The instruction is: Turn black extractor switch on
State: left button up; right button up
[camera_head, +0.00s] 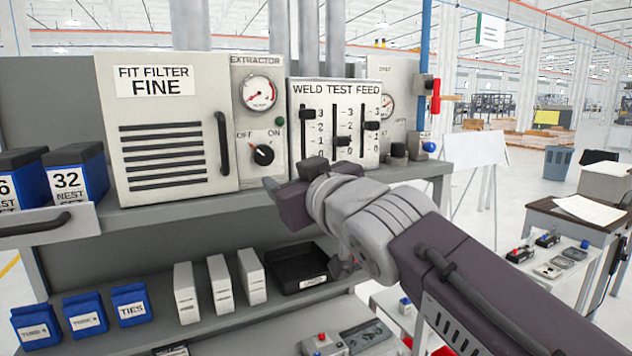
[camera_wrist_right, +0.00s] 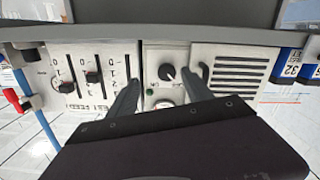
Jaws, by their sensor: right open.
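The black extractor switch (camera_head: 263,154) is a round knob on the light grey extractor panel (camera_head: 240,178), under the labels OFF at left and ON at right. Its white mark appears to point up and left, toward OFF. My right gripper (camera_head: 290,180) is in front of the panel, below and to the right of the knob, with its fingers apart and empty. In the right wrist view, which is upside down, the knob (camera_wrist_right: 167,72) shows between the two finger tips (camera_wrist_right: 160,88). I cannot tell any contact with it. My left gripper is not in view.
Above the knob are a round gauge (camera_head: 259,93) and a green lamp (camera_head: 280,121). The fit filter box (camera_head: 165,125) with its black handle (camera_head: 222,143) stands left. The weld test feed panel (camera_head: 335,120) with sliders stands right. A grey shelf edge (camera_head: 170,212) runs below.

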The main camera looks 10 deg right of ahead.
jog(key=s+d+r, duration=0.1)
jog(key=r, duration=0.1)
jog(key=p, duration=0.2)
send_near(265, 157)
jog(key=w+a, duration=0.2)
jog(key=w, duration=0.1)
jog(key=w+p, duration=0.2)
jog(key=w, duration=0.1)
jog(key=shift+w+d, duration=0.1)
jog(key=shift+w, duration=0.25)
jog(key=shift+w+d, duration=0.15)
jog(key=shift+w, duration=0.2)
jog(key=shift+w+f, duration=0.1)
jog(key=shift+w, duration=0.05)
jog(key=shift+w+a+f, duration=0.1)
jog(key=shift+a, duration=0.65)
jog(key=shift+c, duration=1.2)
jog(key=c, duration=0.5)
jog(key=shift+w+d, duration=0.1)
jog(key=shift+d, duration=0.2)
grip_shut()
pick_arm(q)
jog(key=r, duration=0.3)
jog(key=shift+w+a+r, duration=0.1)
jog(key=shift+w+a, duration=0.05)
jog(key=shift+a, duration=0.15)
pick_arm(e)
jog(key=shift+a, duration=0.1)
